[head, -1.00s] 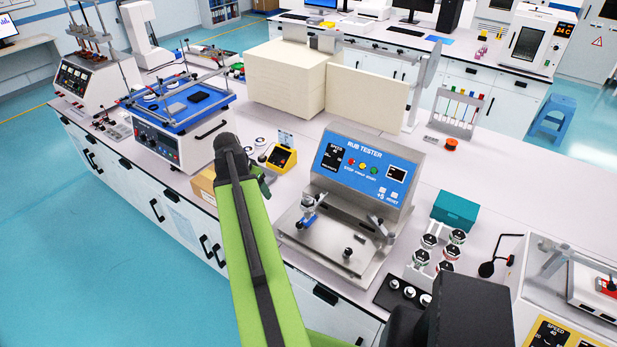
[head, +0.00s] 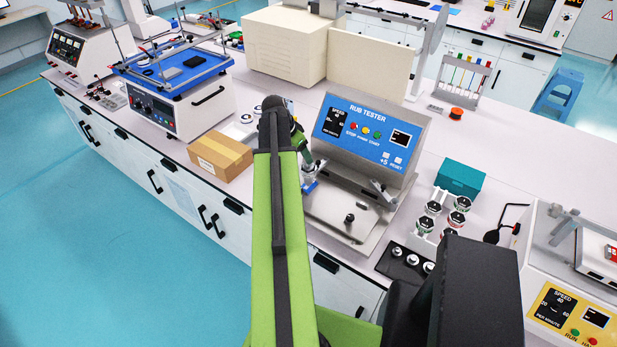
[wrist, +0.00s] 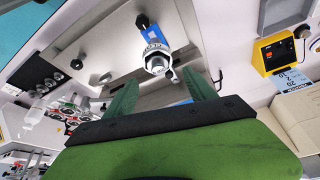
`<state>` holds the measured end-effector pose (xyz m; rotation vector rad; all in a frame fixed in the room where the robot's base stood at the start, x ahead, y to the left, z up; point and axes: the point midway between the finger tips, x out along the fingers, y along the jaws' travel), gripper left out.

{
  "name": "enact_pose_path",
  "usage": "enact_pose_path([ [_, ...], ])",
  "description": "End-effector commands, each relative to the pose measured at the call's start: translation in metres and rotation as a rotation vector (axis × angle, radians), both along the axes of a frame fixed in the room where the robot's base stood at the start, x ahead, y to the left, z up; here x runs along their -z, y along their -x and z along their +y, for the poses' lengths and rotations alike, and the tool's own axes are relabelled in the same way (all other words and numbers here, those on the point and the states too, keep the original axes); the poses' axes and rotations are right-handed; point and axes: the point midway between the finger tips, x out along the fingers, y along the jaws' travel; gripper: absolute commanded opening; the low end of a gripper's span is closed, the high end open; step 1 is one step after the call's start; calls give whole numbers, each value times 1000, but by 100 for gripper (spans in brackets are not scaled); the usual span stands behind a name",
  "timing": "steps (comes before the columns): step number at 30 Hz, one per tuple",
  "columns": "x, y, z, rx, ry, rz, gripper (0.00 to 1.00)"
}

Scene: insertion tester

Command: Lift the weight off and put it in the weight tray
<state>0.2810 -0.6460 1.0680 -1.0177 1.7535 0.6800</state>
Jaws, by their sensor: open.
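The silver weight (wrist: 157,62) sits on the blue-ended arm of the rub tester (head: 370,130). In the wrist view it is just beyond my gripper (wrist: 163,82), centred between the two green fingers, which are apart and empty. In the head view, my gripper (head: 309,164) is over the left part of the tester's steel bed and mostly hides the weight; the blue arm end shows just below it. The black weight tray (head: 385,266), holding several silver weights, lies right of the tester, near the bench's front edge. It also shows at the left of the wrist view (wrist: 37,64).
A white rack of lidded jars (head: 441,215) and a teal box (head: 459,180) stand right of the tester. A cardboard box (head: 220,157) is on the left. A yellow device (wrist: 273,54) is at the right of the wrist view. My own arm covers the bench front.

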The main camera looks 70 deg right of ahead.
Motion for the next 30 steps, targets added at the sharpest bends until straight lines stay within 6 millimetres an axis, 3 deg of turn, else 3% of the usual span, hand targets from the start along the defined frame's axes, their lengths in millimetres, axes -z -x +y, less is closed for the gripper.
enact_pose_path([
  [1, 13, 1, -3, 0, 0, 0, 64],
  [8, 16, 4, -6, 0, 0, 0, 64],
  [16, 58, 16, -19, 1, 1, 0, 64],
  [24, 58, 18, -22, 0, 1, 0, 64],
  [30, 58, 18, -22, 0, 0, 0, 39],
])
